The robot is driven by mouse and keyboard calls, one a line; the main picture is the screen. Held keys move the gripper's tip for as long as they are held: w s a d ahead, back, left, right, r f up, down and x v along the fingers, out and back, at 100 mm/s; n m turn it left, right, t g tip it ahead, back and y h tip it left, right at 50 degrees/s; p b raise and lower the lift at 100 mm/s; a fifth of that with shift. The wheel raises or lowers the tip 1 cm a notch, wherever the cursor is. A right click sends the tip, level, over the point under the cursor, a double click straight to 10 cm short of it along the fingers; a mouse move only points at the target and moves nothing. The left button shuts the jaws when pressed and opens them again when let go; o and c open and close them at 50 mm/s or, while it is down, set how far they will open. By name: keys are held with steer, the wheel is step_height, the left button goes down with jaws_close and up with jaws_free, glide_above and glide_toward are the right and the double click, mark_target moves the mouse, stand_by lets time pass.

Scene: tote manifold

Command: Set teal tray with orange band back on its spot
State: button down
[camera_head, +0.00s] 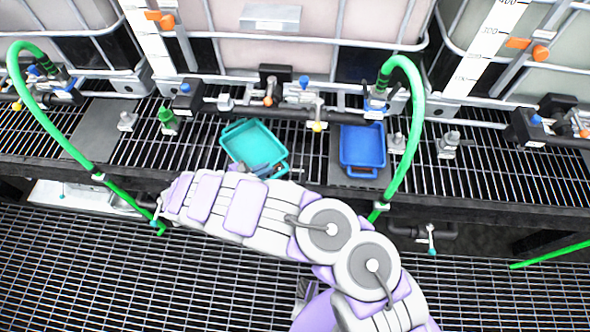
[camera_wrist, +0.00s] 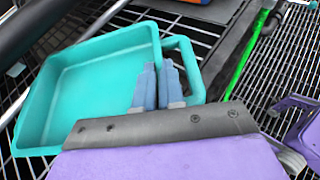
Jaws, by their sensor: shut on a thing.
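The teal tray (camera_head: 252,142) is a shallow, empty open tray with a loop handle at its near end. It is turned at an angle over the black grating shelf, left of the blue tray. I cannot tell whether it touches the grating. My gripper (camera_head: 264,170) is at its near right end, partly hidden by my arm. In the wrist view the teal tray (camera_wrist: 95,75) fills the left side. No orange band shows on the visible faces.
A blue tray (camera_head: 362,146) stands on a dark plate to the right. A green hose (camera_head: 417,110) arches beside it, another (camera_head: 52,100) at far left. Pipes and valves (camera_head: 290,110) run behind, below large caged tanks. Bare grating (camera_head: 205,150) lies left of the teal tray.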

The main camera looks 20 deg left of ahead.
steer(key=w+d, duration=0.1)
steer(key=w+d+f+b, duration=0.1)
steer(key=d, duration=0.1)
steer(key=w+d, duration=0.1)
steer(key=d, duration=0.1)
steer(key=shift+w+d+f+b, duration=0.1)
steer(key=shift+w+f+b, duration=0.1)
steer(key=shift+f+b, duration=0.1)
steer(key=d, duration=0.1)
steer(key=w+d, duration=0.1)
steer(key=d, duration=0.3)
steer(key=shift+w+b, duration=0.3)
steer(key=shift+b, duration=0.1)
steer(key=f, duration=0.2)
steer(key=a+f+b, duration=0.1)
steer(key=shift+f, duration=0.4)
steer(key=shift+a, duration=0.2)
steer(key=c, duration=1.2)
jaws_free()
steer(key=shift+d+r, duration=0.15)
steer(key=shift+d, duration=0.3)
steer(key=shift+c, duration=0.2)
steer(key=shift+s+a+r, duration=0.15)
steer(key=shift+s+a, duration=0.2)
steer(key=shift+a, duration=0.15)
steer(key=p+v, duration=0.3)
steer(key=v, duration=0.8)
steer(key=shift+s+d, duration=0.1)
steer(key=shift+d, duration=0.05)
